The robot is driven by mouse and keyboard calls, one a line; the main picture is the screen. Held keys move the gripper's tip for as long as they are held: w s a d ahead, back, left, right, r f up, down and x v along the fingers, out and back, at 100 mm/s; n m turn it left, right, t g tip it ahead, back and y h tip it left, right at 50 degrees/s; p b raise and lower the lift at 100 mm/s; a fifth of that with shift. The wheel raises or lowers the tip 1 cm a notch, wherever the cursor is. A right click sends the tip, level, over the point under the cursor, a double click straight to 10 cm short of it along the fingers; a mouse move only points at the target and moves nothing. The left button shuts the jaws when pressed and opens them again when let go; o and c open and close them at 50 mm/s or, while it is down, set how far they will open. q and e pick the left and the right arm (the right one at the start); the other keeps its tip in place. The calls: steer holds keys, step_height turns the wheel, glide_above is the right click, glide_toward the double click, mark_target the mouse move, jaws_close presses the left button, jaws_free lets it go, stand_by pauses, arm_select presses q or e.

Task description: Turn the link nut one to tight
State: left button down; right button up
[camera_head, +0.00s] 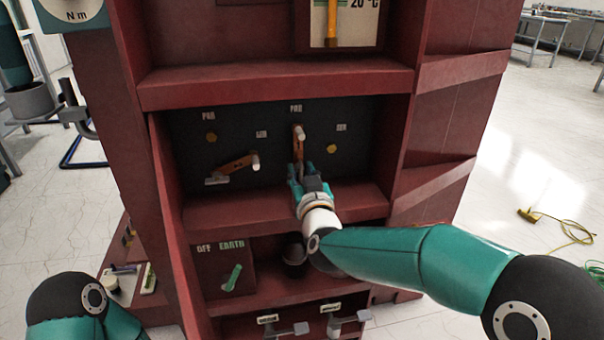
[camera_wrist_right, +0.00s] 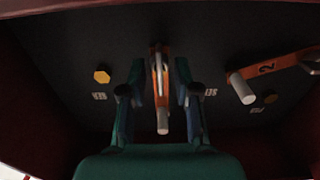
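Link one is an upright orange bar (camera_head: 298,146) on the dark panel, with a pale peg at its top. In the right wrist view the link (camera_wrist_right: 164,92) runs between the fingers. A narrow silvery piece at its end, apparently the link nut (camera_wrist_right: 158,62), lies between the fingertips; the fingers hide it in the head view. My right gripper (camera_head: 297,176) is at the link's lower end. In the wrist view its fingers (camera_wrist_right: 160,78) are apart on both sides; no contact is clear. My left gripper is out of view; only part of that arm shows.
A second orange link (camera_head: 236,164) lies tilted at the left, with a peg and a pale bar. Yellow hex heads (camera_head: 211,137) sit on the panel. Red cabinet walls and a shelf (camera_head: 245,211) enclose the bay. A green OFF/EARTH lever (camera_head: 232,278) is below.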

jaws_close()
stand_by(0.3)
steer(key=m+b, duration=0.3)
steer(key=shift+d+f, duration=0.1)
steer(key=shift+f, duration=0.1)
steer(key=m+b, duration=0.4)
steer(key=m, duration=0.1)
steer(key=shift+d+m, duration=0.1)
steer(key=shift+m, duration=0.3)
steer(key=m+b, duration=0.3)
steer(key=m, duration=0.2)
steer(key=shift+d+f+b, duration=0.1)
steer(key=shift+f+b, duration=0.05)
steer(key=shift+b, duration=0.15)
steer(key=shift+d+m+b, duration=0.1)
steer(key=shift+m+b, duration=0.35)
steer(key=shift+m, duration=1.65)
